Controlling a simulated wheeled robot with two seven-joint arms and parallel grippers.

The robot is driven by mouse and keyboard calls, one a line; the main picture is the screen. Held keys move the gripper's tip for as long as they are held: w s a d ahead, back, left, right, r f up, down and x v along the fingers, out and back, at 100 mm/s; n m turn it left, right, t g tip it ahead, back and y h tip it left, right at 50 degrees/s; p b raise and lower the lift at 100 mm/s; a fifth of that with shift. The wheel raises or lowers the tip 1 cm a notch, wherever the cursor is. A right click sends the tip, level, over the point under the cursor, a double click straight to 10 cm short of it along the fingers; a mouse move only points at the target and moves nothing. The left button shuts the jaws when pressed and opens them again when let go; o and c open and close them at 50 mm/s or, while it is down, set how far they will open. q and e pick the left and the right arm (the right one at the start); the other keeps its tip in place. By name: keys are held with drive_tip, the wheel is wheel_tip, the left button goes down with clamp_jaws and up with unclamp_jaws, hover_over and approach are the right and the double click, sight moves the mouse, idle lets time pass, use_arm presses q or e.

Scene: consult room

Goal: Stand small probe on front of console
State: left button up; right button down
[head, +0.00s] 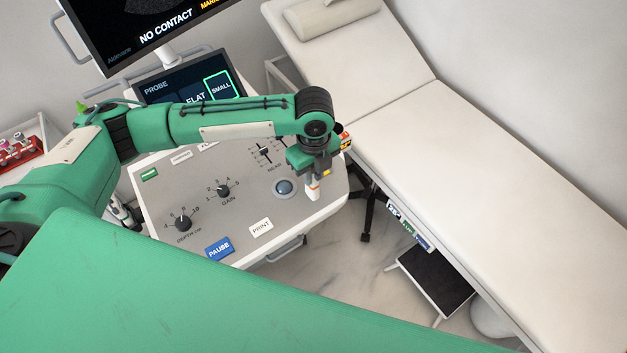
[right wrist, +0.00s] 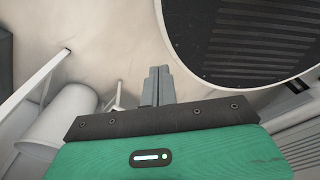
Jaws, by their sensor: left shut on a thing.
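My left gripper (head: 314,176) is shut on the small probe (head: 313,191), a white piece with an orange band, at the right front part of the console (head: 250,203). The probe points downward, just right of the trackball. The jaws hide its upper part, and I cannot tell whether its lower end touches the console. My right gripper (right wrist: 156,86) shows in the right wrist view with its two grey fingers together and nothing between them; it is out of the head view.
The console has knobs, a blue PAUSE key (head: 219,247), a white PRINT key (head: 261,227) and a trackball (head: 284,188). A screen (head: 190,87) with SMALL outlined stands behind. A cream couch (head: 470,165) is on the right, with a black-topped step (head: 436,279) below it.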

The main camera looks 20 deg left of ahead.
sight(314, 186)
use_arm(q)
drive_tip(key=shift+f, duration=1.05)
wheel_tip(314, 186, down, 4)
drive_tip(key=shift+w+r+p, duration=0.1)
drive_tip(key=shift+r+p, duration=0.15)
drive_tip(key=shift+p, duration=0.4)
use_arm(e)
drive_tip(key=shift+s+a+r, duration=0.1)
drive_tip(key=shift+a+r, duration=0.35)
drive_tip(key=shift+r, duration=0.3)
use_arm(q)
drive_tip(key=shift+f, duration=0.1)
use_arm(e)
drive_tip(key=shift+d, duration=0.15)
use_arm(q)
drive_tip(key=o, duration=0.9)
use_arm(e)
drive_tip(key=shift+d, duration=0.2)
